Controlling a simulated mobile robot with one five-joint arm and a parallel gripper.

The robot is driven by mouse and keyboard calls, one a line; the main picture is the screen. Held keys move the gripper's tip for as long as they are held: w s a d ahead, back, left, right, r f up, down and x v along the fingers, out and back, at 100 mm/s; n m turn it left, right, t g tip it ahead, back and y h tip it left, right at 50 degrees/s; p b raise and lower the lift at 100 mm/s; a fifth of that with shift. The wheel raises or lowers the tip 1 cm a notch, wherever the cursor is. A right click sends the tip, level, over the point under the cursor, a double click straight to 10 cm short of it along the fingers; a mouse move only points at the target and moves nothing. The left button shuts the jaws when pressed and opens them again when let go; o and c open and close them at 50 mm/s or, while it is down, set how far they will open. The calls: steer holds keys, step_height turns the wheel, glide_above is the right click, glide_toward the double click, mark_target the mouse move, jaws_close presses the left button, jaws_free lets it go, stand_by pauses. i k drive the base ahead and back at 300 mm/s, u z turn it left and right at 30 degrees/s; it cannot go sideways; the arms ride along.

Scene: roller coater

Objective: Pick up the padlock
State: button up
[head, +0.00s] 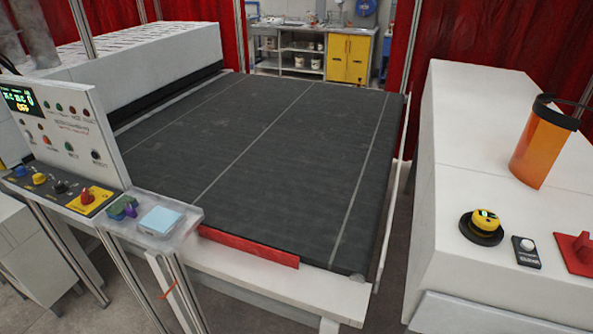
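I cannot make out a clear padlock shape in the head view. A small green and purple item (123,208) lies on the clear tray (190,212) at the control panel's corner; it is too small to tell what it is. A red item (574,250), partly cut off by the right edge, lies on the white right-hand cabinet top; I cannot tell what it is. My gripper is not in view.
A pale blue block (160,221) lies on the same tray. A wide dark conveyor belt (265,140) fills the middle, empty. The control panel (65,135) stands left. On the white cabinet (470,130) are a yellow round device (486,219), a black button box (525,252) and an orange visor (542,145).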

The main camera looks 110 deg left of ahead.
mark_target(131, 212)
steer(key=u, duration=5.4)
steer(key=i, duration=0.9)
